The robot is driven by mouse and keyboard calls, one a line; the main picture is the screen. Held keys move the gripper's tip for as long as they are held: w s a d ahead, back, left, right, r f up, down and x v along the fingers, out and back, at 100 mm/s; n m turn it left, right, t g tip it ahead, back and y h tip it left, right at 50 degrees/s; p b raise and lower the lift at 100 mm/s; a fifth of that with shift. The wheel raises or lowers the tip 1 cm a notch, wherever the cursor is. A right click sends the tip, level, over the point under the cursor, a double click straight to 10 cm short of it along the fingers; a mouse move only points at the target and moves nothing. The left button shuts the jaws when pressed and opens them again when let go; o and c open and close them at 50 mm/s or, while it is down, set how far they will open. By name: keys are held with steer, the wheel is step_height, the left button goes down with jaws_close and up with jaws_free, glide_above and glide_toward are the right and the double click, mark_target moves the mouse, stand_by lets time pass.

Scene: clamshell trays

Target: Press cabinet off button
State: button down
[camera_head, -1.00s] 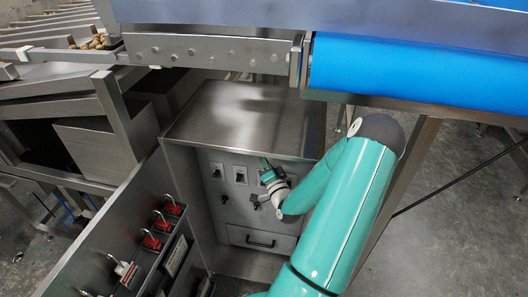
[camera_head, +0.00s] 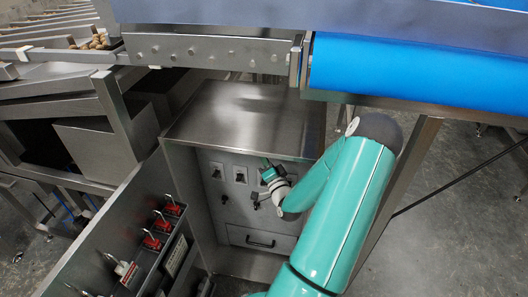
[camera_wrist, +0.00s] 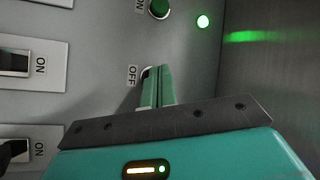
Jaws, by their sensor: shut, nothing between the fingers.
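The grey cabinet (camera_head: 240,120) stands open in the head view, and my gripper (camera_head: 264,163) is at its front panel, near the top right. In the wrist view my gripper (camera_wrist: 156,73) has its two teal fingers shut together and empty. Their tips are at the panel beside the "OFF" label (camera_wrist: 131,75). The off button is mostly hidden behind the fingertips; only a dark edge shows there. I cannot tell whether the tips touch it or how far it is pressed. A green button (camera_wrist: 159,8) with an "ON" label is further up, and a green lamp (camera_wrist: 203,21) glows beside it.
Switches (camera_wrist: 14,62) marked "ON" sit on the left of the panel in the wrist view. The open cabinet door (camera_head: 95,235) carries a holder with several red-and-metal items (camera_head: 152,240). A blue conveyor (camera_head: 420,70) runs overhead at right. A metal side wall (camera_wrist: 275,70) is close on the right.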

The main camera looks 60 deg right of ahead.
steer(key=shift+w+d, duration=0.15)
steer(key=shift+d, duration=0.2)
stand_by(0.6)
steer(key=shift+a, duration=0.15)
steer(key=shift+s+a, duration=0.35)
steer(key=shift+a, duration=0.25)
steer(key=a, duration=0.1)
steer(key=s+a, duration=0.1)
steer(key=a, duration=0.1)
steer(key=s+a, duration=0.1)
steer(key=shift+a, duration=0.3)
stand_by(0.9)
